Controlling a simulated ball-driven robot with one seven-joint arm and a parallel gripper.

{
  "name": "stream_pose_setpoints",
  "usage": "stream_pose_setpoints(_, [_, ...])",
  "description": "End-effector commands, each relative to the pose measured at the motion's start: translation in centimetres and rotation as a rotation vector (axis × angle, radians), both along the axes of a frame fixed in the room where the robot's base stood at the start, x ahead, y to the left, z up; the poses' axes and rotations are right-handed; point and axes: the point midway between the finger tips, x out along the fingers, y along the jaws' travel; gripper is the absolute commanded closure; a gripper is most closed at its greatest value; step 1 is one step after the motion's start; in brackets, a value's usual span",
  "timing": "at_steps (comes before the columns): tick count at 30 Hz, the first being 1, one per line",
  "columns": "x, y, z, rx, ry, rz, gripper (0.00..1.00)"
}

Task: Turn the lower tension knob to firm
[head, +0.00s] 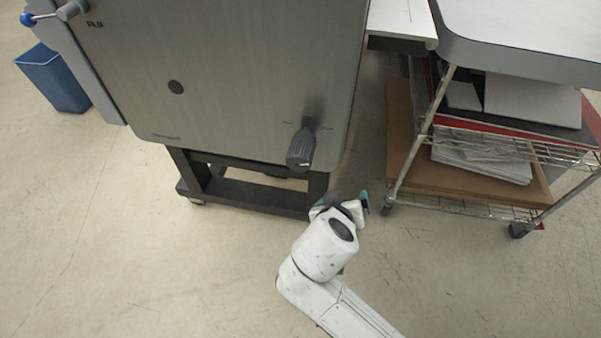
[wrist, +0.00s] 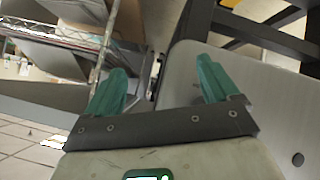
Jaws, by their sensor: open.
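The lower tension knob (head: 301,148) is a dark grey knob at the lower right of the laminator's grey side panel (head: 230,80), with short tick marks beside its base. Its handle points down and slightly left in the head view. My gripper (head: 340,202) is below and to the right of the knob, apart from it. In the wrist view its two teal fingers (wrist: 160,72) are spread with nothing between them. The panel also fills the right of the wrist view (wrist: 255,95). I cannot make out the knob there.
A wire cart (head: 470,145) with paper and boards stands close at right. The laminator's dark stand (head: 255,197) is below the panel. A blue bin (head: 55,78) and a blue-tipped lever (head: 45,17) are at upper left. The front floor is clear.

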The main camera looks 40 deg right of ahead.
Motion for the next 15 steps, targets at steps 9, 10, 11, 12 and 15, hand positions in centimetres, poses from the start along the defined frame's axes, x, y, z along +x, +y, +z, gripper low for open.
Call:
stream_pose_setpoints(9, [6.9, 4.4, 0.2, -0.285, -0.471, -0.039, 0.12])
stream_pose_setpoints(10, [7.2, 4.9, 0.5, -0.302, -0.506, -0.035, 0.12])
stream_pose_setpoints(11, [7.6, 5.4, 0.7, -0.318, -0.538, -0.032, 0.12])
stream_pose_setpoints(12, [7.9, 6.0, 1.1, -0.335, -0.576, -0.026, 0.12])
stream_pose_setpoints(15, [8.5, 7.0, 1.8, -0.364, -0.640, -0.015, 0.12])
